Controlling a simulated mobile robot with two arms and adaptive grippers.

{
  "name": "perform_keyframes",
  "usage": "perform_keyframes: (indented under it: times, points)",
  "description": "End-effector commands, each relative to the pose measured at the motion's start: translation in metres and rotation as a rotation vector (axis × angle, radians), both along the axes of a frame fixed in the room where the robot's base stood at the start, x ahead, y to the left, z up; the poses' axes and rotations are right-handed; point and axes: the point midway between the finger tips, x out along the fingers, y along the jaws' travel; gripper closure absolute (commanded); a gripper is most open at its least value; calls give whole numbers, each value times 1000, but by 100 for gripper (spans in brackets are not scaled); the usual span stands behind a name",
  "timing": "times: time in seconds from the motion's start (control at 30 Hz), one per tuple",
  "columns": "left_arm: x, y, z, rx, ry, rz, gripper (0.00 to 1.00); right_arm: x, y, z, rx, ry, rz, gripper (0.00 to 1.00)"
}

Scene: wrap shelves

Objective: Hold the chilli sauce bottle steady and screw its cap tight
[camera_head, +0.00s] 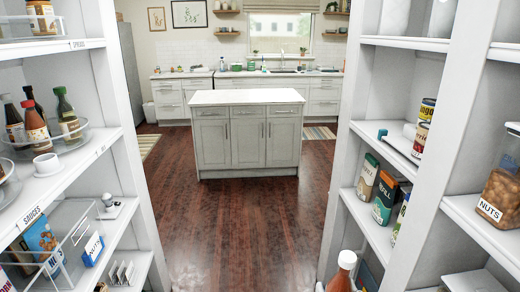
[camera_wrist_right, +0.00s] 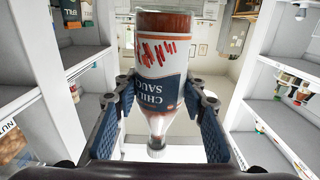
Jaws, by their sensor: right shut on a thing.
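The chilli sauce bottle (camera_head: 340,280) shows at the bottom edge of the head view, red-orange with a pale cap (camera_head: 347,259) on its top. In the right wrist view the bottle (camera_wrist_right: 163,60) appears neck down, with a white and dark blue label and red chilli pictures. Its pale cap (camera_wrist_right: 157,147) sits at the end of the neck there; I cannot tell how tight it is. My right gripper (camera_wrist_right: 160,92) is shut on the bottle, one blue pad on each side. My left gripper is in neither view.
The left shelf (camera_head: 85,160) holds sauce bottles, a white cup (camera_head: 47,164) and clear bins. The right shelf (camera_head: 370,218) holds cartons, cans and a nut jar (camera_head: 500,190). A kitchen island (camera_head: 247,140) stands beyond. The wooden floor (camera_head: 235,225) between the shelves is clear.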

Motion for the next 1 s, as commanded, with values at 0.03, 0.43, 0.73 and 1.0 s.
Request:
perform_keyframes:
  times: [0.03, 0.43, 0.73, 1.0]
  points:
    - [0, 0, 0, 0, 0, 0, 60, -8, 0, -5, 2, 5, -1, 100]
    - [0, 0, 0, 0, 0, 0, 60, -65, -1, -23, -1, 1, -3, 100]
    - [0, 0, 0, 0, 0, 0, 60, -69, -1, -22, -3, -3, -2, 100]
    - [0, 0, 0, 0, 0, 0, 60, -69, -1, -23, -3, -3, -2, 100]
